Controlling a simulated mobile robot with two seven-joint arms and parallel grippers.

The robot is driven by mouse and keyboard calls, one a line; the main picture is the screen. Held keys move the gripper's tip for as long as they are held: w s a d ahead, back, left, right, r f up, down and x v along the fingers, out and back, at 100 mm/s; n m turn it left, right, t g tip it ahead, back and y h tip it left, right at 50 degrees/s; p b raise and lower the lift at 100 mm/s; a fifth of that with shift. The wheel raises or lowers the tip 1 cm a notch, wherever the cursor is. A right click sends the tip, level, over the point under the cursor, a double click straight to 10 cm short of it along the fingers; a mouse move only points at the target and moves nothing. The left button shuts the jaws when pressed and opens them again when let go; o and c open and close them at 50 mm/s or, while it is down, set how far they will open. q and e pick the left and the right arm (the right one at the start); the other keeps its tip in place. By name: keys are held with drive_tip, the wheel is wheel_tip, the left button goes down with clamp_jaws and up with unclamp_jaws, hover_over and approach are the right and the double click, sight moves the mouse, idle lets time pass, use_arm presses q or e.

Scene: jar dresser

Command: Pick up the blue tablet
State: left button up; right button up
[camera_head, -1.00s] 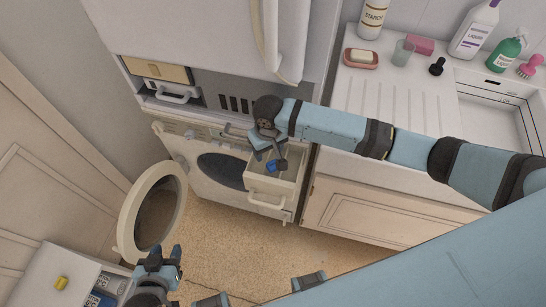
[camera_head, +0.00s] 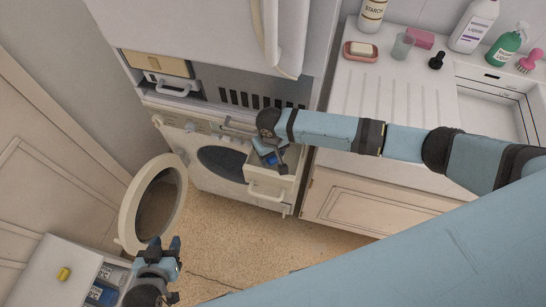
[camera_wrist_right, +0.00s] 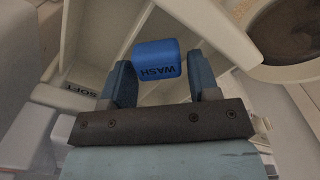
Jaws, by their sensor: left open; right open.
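The blue tablet (camera_wrist_right: 156,60), marked "WASH", lies in the pulled-out detergent drawer (camera_head: 268,190) of the washing machine. In the right wrist view it sits between the two fingertips of my right gripper (camera_wrist_right: 159,72), which is open, with a gap visible at the right finger. In the head view my right gripper (camera_head: 272,150) is down over the drawer and partly covers the tablet. My left gripper (camera_head: 160,251) is open and empty, low at the left, away from the drawer.
The washing machine's round door (camera_head: 152,203) stands open to the left of the drawer. A white counter (camera_head: 385,95) with a soap dish, cup and bottles is at the right. A box (camera_head: 45,268) with a yellow piece and blue items is at the lower left.

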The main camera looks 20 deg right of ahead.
drive_tip(key=c, duration=0.7)
drive_tip(key=shift+c, duration=0.2)
drive_tip(key=shift+s+a+r, duration=0.15)
drive_tip(key=shift+r, duration=0.3)
drive_tip(key=r, duration=0.4)
drive_tip(key=r+b, duration=0.1)
drive_tip(key=r, duration=0.1)
drive_tip(key=shift+s+a, duration=0.2)
drive_tip(key=shift+s, duration=0.2)
drive_tip(key=s+a+b, duration=0.2)
drive_tip(key=s+a, duration=0.8)
drive_tip(key=s, duration=0.5)
wheel_tip(320, 180, up, 5)
drive_tip(key=p, duration=0.4)
hover_over(268, 159)
drive_tip(key=s, duration=0.2)
drive_tip(key=shift+w+a+f, duration=0.1)
drive_tip(key=shift+w+f, duration=0.05)
drive_tip(key=shift+f, duration=1.5)
drive_tip(key=shift+w+d+f, duration=0.1)
drive_tip(key=shift+w+f, duration=0.05)
drive_tip(key=shift+f, duration=1.45)
drive_tip(key=shift+w+a+f, duration=0.1)
drive_tip(key=shift+w+f, duration=0.05)
drive_tip(key=shift+f, duration=1.5)
